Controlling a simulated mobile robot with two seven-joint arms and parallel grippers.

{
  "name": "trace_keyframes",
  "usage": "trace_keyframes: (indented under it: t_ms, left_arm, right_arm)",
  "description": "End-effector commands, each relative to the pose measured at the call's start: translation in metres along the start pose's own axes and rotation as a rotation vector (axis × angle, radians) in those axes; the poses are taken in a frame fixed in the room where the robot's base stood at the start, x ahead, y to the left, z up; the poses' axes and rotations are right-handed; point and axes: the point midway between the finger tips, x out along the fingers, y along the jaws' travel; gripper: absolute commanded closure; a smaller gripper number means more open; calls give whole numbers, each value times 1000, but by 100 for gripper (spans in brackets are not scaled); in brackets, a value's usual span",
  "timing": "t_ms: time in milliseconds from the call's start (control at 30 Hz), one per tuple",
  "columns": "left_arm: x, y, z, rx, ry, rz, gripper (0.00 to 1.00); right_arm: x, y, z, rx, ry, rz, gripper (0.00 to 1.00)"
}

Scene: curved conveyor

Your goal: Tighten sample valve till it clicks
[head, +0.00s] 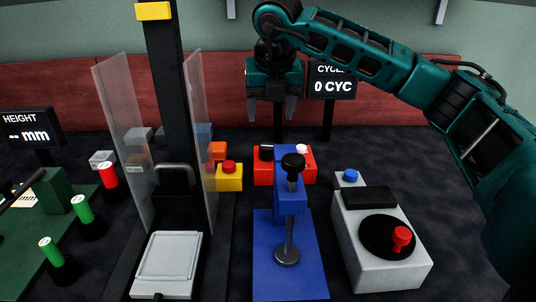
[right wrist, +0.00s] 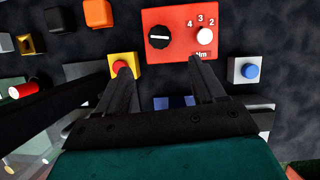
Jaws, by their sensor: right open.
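No part is labelled as the sample valve, so I cannot tell for certain which it is. A red box (head: 264,177) carries a black knob (head: 267,152) and a white knob (head: 302,150). In the right wrist view the black knob (right wrist: 159,37) has a white line lying level. The white knob (right wrist: 204,36) there has the marks 4, 3, 2 and Nm around it. My right gripper (head: 272,110) is open and empty, pointing down above and behind the red box. Its fingers also show in the right wrist view (right wrist: 158,66), apart and holding nothing. My left gripper is out of view.
A blue stand (head: 265,230) with a black-knobbed plunger is in front of the red box. A grey box (head: 350,250) with a red-knobbed crank stands right. A yellow box with red button (head: 229,182) and clear panels (head: 120,110) stand left. A display (head: 332,82) reads 0 CYC.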

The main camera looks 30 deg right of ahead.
Motion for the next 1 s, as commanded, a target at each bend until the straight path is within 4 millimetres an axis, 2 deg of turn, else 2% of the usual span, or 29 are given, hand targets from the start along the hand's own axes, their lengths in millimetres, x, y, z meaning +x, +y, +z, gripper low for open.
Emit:
trace_keyframes:
  t_ms: [167, 367, 600, 800, 1000]
  left_arm:
    - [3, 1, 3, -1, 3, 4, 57]
    - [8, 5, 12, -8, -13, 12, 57]
    - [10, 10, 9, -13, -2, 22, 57]
    - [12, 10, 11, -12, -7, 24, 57]
    - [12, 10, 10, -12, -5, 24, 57]
  right_arm:
    - [28, -1, -1, 0, 3, -3, 31]
    - [71, 0, -2, 0, 3, -3, 31]
    - [111, 0, -1, -1, 2, -2, 31]
    - [124, 0, 0, -1, 1, 0, 31]
    - [125, 0, 0, -2, 0, 0, 31]
